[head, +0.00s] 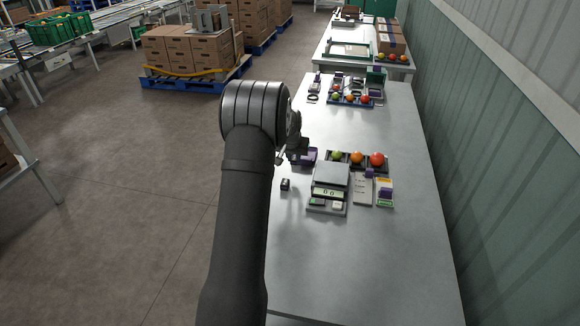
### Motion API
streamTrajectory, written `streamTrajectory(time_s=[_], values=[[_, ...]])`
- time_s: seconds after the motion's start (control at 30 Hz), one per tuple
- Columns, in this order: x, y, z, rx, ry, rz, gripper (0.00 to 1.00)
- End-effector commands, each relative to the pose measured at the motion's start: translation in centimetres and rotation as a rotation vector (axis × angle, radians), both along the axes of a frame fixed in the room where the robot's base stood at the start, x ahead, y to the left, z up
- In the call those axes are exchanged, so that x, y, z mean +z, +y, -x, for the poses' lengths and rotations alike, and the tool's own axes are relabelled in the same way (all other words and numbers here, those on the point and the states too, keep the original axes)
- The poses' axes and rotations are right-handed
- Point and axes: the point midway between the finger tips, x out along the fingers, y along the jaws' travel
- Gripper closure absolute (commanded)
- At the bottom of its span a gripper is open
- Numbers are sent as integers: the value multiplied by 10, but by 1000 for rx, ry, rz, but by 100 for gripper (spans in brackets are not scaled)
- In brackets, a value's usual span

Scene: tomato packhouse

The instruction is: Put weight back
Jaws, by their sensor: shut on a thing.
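My gripper (296,151) is at the left side of the table, just beyond the scale and partly behind my own arm. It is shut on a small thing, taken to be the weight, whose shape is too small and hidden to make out. A purple holder (310,154) lies just right of the gripper; I cannot tell whether they touch. The scale (331,174) has a bare grey plate and a lit display (328,193) that seems to read zeros. A small black block (285,184) stands on the table left of the scale.
A dark tray (347,165) behind the scale holds a green, an orange and a red tomato (377,159). A paper card (363,190) and coloured labels (385,191) lie right of the scale. The table's front (370,260) is clear. A second tomato station (350,100) stands farther back.

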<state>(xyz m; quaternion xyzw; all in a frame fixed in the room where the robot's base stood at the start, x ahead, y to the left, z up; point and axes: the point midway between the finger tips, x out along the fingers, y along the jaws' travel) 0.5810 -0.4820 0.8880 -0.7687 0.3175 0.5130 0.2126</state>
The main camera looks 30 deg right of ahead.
Motion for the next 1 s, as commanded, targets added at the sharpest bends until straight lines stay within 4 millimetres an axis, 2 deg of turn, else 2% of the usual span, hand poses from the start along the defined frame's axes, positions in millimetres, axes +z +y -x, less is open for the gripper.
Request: streamTrajectory(time_s=[0.03,0.17,0.27,0.5,0.9,0.93,1.0], values=[[-4,2,-7,1,0,0,100],[-10,6,-16,1,1,1,100],[-16,6,-16,0,1,0,100],[-48,6,-16,0,2,-1,100],[-54,6,-16,0,1,1,100],[-54,5,-16,0,1,1,75],[-53,6,-16,0,1,1,61]])
